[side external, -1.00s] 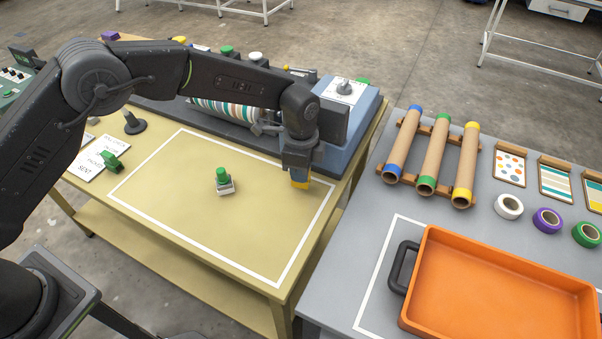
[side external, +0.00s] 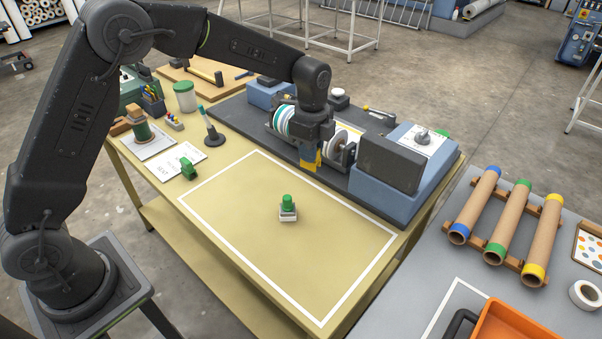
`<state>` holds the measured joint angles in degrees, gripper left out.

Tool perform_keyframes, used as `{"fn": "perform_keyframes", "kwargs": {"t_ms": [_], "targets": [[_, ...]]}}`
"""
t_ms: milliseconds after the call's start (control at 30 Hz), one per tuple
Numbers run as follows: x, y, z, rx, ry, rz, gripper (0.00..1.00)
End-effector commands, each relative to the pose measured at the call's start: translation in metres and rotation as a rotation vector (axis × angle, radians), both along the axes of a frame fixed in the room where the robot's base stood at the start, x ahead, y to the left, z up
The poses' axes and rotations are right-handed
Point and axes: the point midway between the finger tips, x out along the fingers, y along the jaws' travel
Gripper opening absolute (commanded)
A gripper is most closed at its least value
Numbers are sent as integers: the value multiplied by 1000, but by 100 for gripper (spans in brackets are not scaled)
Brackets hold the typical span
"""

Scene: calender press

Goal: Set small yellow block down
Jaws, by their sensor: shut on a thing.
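My gripper (side external: 309,160) points down near the front edge of the calender press (side external: 390,165). A small green-topped piece with a pale base (side external: 288,208) stands inside the outline, apart from my gripper.
A green tape dispenser-like item (side external: 188,168) lies on a card at the left. Cardboard tubes (side external: 500,225) and an orange tray (side external: 515,322) are on the grey table at right. Most of the outlined area is bare.

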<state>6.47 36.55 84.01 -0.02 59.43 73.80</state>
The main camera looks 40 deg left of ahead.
Motion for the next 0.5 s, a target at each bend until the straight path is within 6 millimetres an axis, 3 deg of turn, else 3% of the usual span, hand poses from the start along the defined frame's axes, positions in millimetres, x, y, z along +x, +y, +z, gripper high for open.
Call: {"fn": "perform_keyframes", "kwargs": {"t_ms": [33,300,500], "targets": [[0,24,1,0,0,-1,0],[-24,147,3,0,0,-89,0],[-49,205,2,-1,1,-145,0]]}}
